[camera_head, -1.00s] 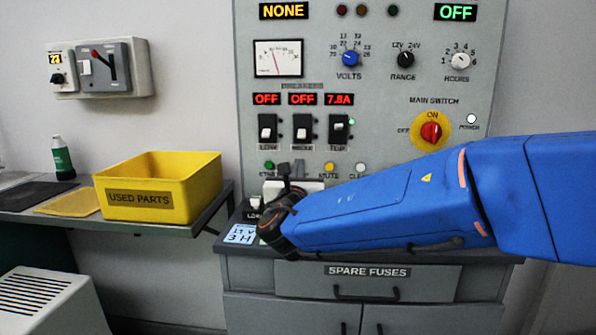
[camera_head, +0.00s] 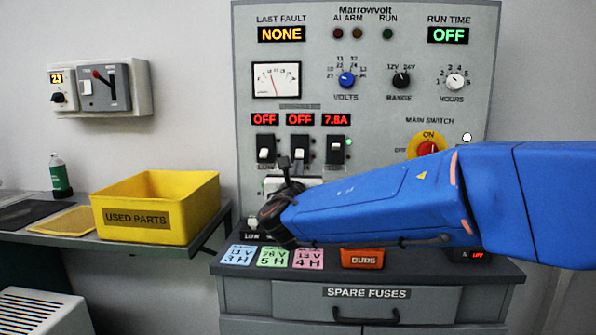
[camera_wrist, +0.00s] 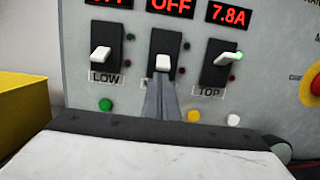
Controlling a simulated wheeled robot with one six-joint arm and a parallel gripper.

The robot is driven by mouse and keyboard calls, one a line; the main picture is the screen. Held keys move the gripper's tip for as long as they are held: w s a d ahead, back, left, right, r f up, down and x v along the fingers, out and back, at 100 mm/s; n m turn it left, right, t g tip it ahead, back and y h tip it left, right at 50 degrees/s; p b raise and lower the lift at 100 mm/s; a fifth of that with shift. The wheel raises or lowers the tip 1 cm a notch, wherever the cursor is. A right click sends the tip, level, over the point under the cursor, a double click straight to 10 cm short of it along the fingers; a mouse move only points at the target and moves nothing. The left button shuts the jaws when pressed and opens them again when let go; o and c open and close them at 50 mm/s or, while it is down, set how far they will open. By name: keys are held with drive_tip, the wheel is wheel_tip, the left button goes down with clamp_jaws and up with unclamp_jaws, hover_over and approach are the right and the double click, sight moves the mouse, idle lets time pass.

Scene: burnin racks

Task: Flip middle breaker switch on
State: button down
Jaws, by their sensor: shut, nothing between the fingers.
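The middle breaker switch (camera_wrist: 163,61) has a white lever in a black housing. Its lever points down, and the display above it (camera_head: 300,119) reads OFF. In the wrist view my gripper (camera_wrist: 164,82) is shut and empty, its tips just below the middle lever. I cannot tell whether they touch it. The fingers cover most of the middle label. In the head view my gripper (camera_head: 285,162) stands before the lower part of the breaker row, and the middle breaker (camera_head: 300,148) shows just above and right of its tip.
The LOW breaker (camera_wrist: 101,53) is left and reads OFF. The TOP breaker (camera_wrist: 228,58) is right, reads 7.8A and has a lit green lamp. Round buttons (camera_wrist: 194,116) sit below. A red-and-yellow main switch (camera_head: 428,147) is farther right. A yellow bin (camera_head: 200,210) stands left.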

sight(299, 154)
drive_tip(key=shift+s+r+g, duration=0.35)
drive_tip(key=shift+r+g, duration=0.25)
drive_tip(key=shift+g, duration=0.4)
idle(0.3)
drive_tip(key=shift+s+r+g, duration=0.2)
drive_tip(key=shift+r+g, duration=0.5)
drive_tip(key=shift+g, duration=0.6)
drive_tip(key=shift+s+r+g, duration=0.15)
drive_tip(key=shift+r+g, duration=0.55)
drive_tip(key=shift+g, duration=0.6)
drive_tip(key=shift+r, duration=0.1)
drive_tip(key=shift+r, duration=0.7)
drive_tip(key=shift+f, duration=0.1)
